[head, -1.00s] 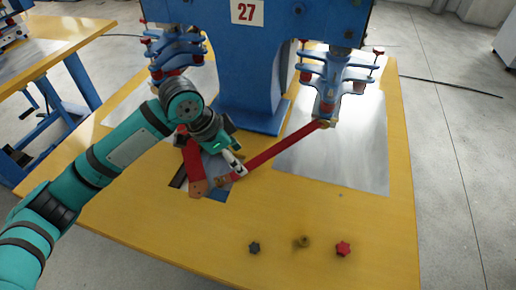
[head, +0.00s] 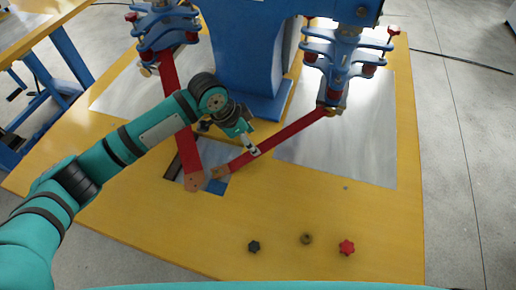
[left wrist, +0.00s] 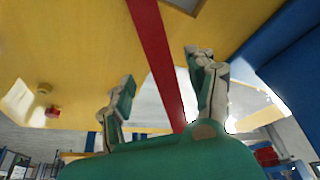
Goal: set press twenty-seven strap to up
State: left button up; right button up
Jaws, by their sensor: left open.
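Two red straps come down from the blue press to the table. The left strap (head: 183,125) slopes steeply to a brown end by a dark slot. The right strap (head: 290,132) runs down leftwards from the right press head to a brown end near the same place. Both are low at their near ends. My left gripper (head: 253,150) is at the right strap's lower half. In the left wrist view, a red strap (left wrist: 152,40) passes between the spread fingers of this gripper (left wrist: 160,66), with gaps visible on both sides. My right gripper is out of view.
The blue press column (head: 248,60) stands behind the straps. Blue press heads with red knobs flank it. A black knob (head: 254,246), a brass knob (head: 306,239) and a red knob (head: 346,247) sit on the yellow table's (head: 390,215) front. The front middle is otherwise clear.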

aim_at(265, 144)
pick_arm(q)
jog(key=x, duration=0.6)
jog(key=shift+d+f, duration=0.15)
jog(key=shift+f, duration=0.3)
jog(key=c, duration=1.1)
grip_shut()
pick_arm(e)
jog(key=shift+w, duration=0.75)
